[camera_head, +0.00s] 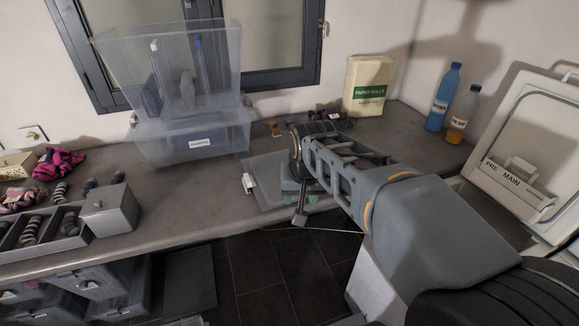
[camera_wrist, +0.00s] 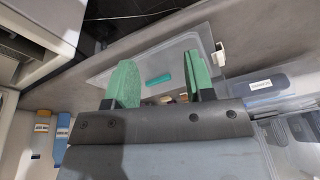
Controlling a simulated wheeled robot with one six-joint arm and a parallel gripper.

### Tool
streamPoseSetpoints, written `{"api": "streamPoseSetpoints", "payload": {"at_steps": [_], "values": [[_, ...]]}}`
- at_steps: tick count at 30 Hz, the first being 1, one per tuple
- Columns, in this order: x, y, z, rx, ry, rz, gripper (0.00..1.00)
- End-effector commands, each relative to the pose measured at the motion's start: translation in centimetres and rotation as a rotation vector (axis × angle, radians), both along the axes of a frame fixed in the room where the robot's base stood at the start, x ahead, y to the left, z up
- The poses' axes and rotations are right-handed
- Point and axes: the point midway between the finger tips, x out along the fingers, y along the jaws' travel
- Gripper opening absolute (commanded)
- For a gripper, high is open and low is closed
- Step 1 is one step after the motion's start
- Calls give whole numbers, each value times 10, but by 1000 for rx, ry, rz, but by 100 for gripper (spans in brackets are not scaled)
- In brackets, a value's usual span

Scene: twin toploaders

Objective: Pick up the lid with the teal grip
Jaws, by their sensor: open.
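A flat translucent lid (camera_head: 262,172) lies on the grey counter near its front edge, partly hidden by my arm in the head view. In the wrist view the lid (camera_wrist: 205,52) shows behind my fingers, with a teal grip (camera_wrist: 158,80) between them. My gripper (camera_wrist: 160,62) is open and empty, its two green fingers on either side of the grip in the picture. In the head view my gripper (camera_head: 301,197) is over the lid's right part, and the teal grip is not clearly visible. I cannot tell how high the fingers are above the lid.
A labelled translucent bin (camera_head: 187,142) with another open bin (camera_head: 120,60) on it stands left of the lid. A white clip (camera_head: 248,183) is at the lid's left side. A paper-rolls pack (camera_head: 367,86) and bottles (camera_head: 443,97) stand at the back right. Dark floor lies below the edge.

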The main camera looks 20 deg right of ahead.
Motion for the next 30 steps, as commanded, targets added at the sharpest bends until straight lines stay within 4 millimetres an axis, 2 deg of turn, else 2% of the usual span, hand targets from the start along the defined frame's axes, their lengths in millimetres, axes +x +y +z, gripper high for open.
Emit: {"api": "streamPoseSetpoints", "payload": {"at_steps": [1, 3, 6, 9, 12, 15, 21, 30], "values": [[29, -6, 19, 16, 20, -75, 49], [67, -14, 36, 41, 46, -190, 49], [120, -27, 52, 72, 81, -355, 49], [167, -42, 58, 99, 112, -523, 49], [206, -60, 54, 120, 144, -684, 49], [236, -77, 45, 135, 167, -831, 49], [267, -104, 20, 155, 201, -1060, 49], [279, -121, -10, 164, 222, -1213, 49]]}}
